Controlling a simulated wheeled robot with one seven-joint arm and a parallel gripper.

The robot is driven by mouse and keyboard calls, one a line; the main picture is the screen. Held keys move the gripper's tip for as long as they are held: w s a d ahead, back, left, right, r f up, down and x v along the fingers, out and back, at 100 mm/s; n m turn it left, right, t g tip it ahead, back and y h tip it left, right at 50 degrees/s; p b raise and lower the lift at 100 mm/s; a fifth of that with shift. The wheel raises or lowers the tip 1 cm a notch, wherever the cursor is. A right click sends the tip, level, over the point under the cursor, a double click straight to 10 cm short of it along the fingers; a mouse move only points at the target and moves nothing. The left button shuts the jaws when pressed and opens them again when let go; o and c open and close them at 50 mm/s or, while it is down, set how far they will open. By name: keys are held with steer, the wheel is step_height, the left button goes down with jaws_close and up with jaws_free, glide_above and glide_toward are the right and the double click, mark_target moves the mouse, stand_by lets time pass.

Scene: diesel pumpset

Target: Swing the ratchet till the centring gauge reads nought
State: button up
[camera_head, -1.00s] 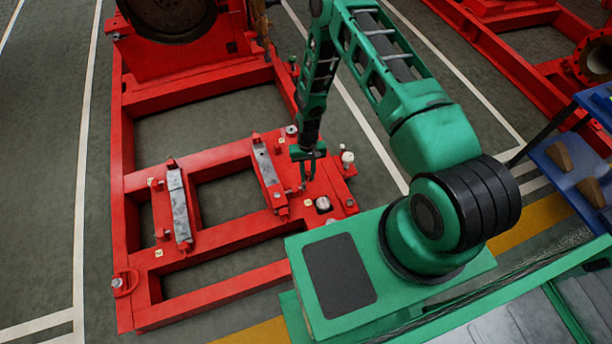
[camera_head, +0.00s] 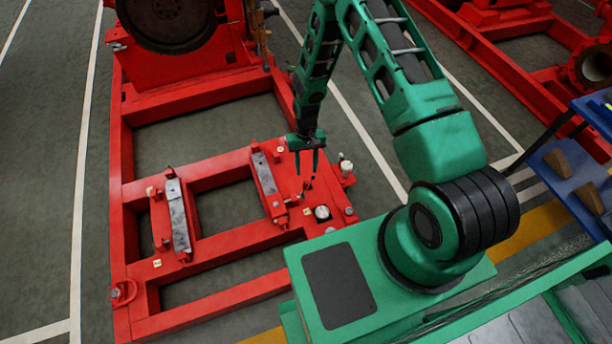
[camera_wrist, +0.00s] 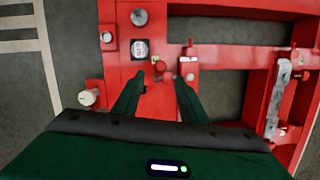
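My gripper (camera_head: 306,168) is over the right corner of the red base frame (camera_head: 225,298), its two fingers apart with nothing between them. It also shows open in the wrist view (camera_wrist: 157,95). A small dark upright lever (camera_head: 309,184), perhaps the ratchet handle, stands just below the fingertips in the head view. In the wrist view a small reddish knob (camera_wrist: 158,66) lies just beyond the fingertips, apart from them. A round pale-faced fitting (camera_wrist: 140,48), perhaps the centring gauge, sits beyond it and also shows in the head view (camera_head: 322,212). Its reading is too small to tell.
A white-capped post (camera_head: 345,166) stands at the frame's right edge. Two grey pads (camera_head: 179,215) (camera_head: 264,174) sit on the crossbeams. A large dark wheel (camera_head: 172,18) is at the back. A blue table (camera_head: 560,175) with brown blocks is at the right.

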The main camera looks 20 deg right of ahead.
steer(key=shift+v, duration=1.05)
stand_by(1.0)
